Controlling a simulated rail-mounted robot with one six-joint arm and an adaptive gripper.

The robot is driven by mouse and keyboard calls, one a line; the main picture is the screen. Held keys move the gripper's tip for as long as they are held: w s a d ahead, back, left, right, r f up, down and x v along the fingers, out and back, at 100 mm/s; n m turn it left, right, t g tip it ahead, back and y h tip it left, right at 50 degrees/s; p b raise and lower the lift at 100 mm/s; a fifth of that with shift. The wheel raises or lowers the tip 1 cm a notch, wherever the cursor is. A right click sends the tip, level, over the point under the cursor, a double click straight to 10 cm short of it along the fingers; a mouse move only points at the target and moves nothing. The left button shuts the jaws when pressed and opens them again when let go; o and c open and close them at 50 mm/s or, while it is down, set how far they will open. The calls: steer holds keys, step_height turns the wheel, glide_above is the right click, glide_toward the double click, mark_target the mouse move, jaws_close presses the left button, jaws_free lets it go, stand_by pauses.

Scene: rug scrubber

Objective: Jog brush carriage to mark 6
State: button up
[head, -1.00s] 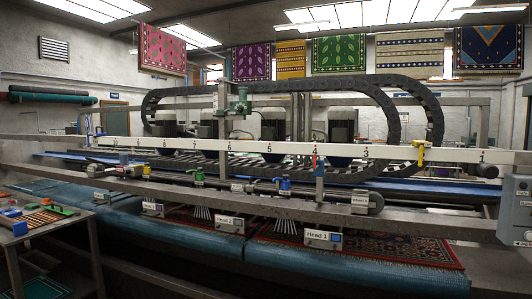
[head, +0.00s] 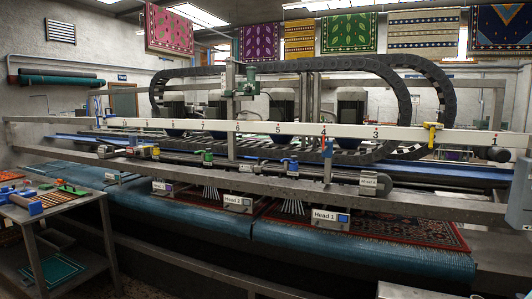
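A long white scale beam (head: 455,136) with black numbers runs across the machine, counting up from right to left. Mark 6 (head: 238,127) is left of the middle, just beside a grey upright post. A red pointer (head: 326,146) stands by mark 4, to the right of mark 6. Dark motor units (head: 350,106), which look like part of the brush carriage, stand in a row behind the beam. A grey control box (head: 521,195) is cut off by the right edge; its controls cannot be read. My gripper is not in view.
A yellow clamp (head: 432,135) sits on the beam between marks 3 and 1. A black cable chain (head: 300,65) loops above the motors. A tool table (head: 45,207) stands at the left. Patterned rugs (head: 400,232) lie under the front rail (head: 270,180). Dark floor shows in front.

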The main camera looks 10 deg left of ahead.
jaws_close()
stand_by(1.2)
